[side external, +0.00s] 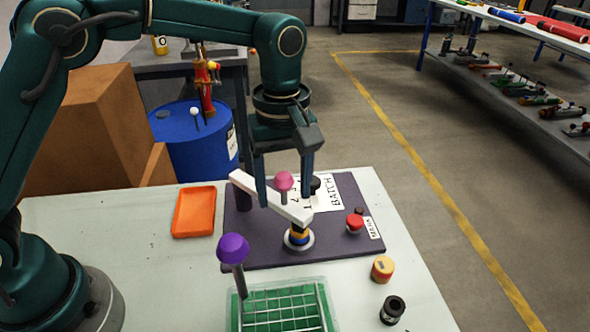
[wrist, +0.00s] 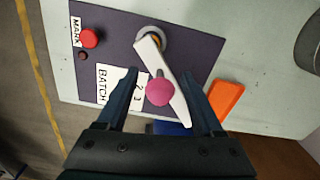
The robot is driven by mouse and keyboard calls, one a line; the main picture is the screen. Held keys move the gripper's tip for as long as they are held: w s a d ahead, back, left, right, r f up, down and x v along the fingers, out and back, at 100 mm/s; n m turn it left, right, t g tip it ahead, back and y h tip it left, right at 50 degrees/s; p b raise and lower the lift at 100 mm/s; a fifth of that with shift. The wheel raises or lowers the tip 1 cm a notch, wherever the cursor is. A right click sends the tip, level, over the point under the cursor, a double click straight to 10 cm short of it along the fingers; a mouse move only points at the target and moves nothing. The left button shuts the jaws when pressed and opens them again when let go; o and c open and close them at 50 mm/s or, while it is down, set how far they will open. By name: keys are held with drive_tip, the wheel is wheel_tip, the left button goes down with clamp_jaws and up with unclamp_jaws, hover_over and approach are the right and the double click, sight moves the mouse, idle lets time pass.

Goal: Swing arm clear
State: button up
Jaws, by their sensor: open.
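In the wrist view the bar (wrist: 177,100) runs diagonally, with the pink knob (wrist: 160,92) between the fingers. My gripper (side external: 284,191) is open, its fingers on either side of the knob with visible gaps in the wrist view (wrist: 159,77).
The purple mat (side external: 262,254) bears a BATCH card (side external: 328,196) and a red button (side external: 355,222). An orange tray (side external: 194,212) is left. In front are a green rack (side external: 280,310), a purple knob (side external: 233,248), a yellow-red cap (side external: 382,268) and a black ring (side external: 392,309).

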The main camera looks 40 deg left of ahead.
drive_tip(key=shift+f, duration=0.2)
clamp_jaws()
drive_tip(key=shift+r, duration=0.1)
idle(1.2)
